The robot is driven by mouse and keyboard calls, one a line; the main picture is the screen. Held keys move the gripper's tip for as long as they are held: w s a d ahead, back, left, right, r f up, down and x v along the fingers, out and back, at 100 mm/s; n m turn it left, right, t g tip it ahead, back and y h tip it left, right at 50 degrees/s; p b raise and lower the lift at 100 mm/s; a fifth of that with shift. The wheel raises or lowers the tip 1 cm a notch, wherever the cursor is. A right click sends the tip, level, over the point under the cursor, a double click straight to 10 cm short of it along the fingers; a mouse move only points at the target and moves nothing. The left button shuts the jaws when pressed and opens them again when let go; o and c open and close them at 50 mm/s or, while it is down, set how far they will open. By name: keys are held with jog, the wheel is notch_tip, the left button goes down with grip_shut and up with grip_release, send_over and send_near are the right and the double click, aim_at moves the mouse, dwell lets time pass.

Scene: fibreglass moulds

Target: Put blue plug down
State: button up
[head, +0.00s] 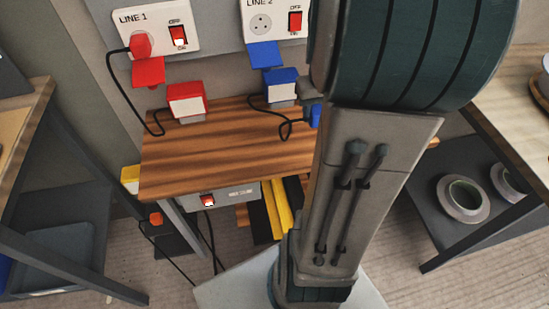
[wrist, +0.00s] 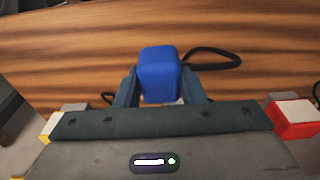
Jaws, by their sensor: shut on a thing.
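The blue plug (wrist: 160,72) is between the two fingers of my gripper (wrist: 163,88) in the wrist view, with the fingers shut on its sides. In the head view the blue plug (head: 316,115) shows at the right end of the wooden tabletop (head: 225,155), partly hidden by my arm. A black cord (head: 287,126) loops from it over the wood. I cannot tell whether the plug touches the tabletop. The LINE 2 socket (head: 261,24) on the wall panel is empty, with its blue flap (head: 264,54) hanging below.
A blue block (head: 281,82) and a red block (head: 187,100) stand at the tabletop's back edge. A red plug (head: 141,45) is in the LINE 1 socket. The middle of the tabletop is bare. Shelved benches stand left and right. Cables hang below the tabletop.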

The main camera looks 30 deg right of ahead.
jog(key=shift+s+d+f+b, duration=0.25)
jog(key=shift+s+f+b, duration=0.1)
jog(key=shift+s, duration=0.25)
jog(key=b, duration=0.2)
send_over(274, 145)
jog(key=f, duration=0.6)
jog(key=shift+s+f, duration=0.3)
jog(key=shift+f, duration=2.05)
jog(key=shift+b, duration=0.3)
jog(key=shift+f+b, duration=0.3)
jog(key=shift+f, duration=0.15)
jog(key=o, duration=1.1)
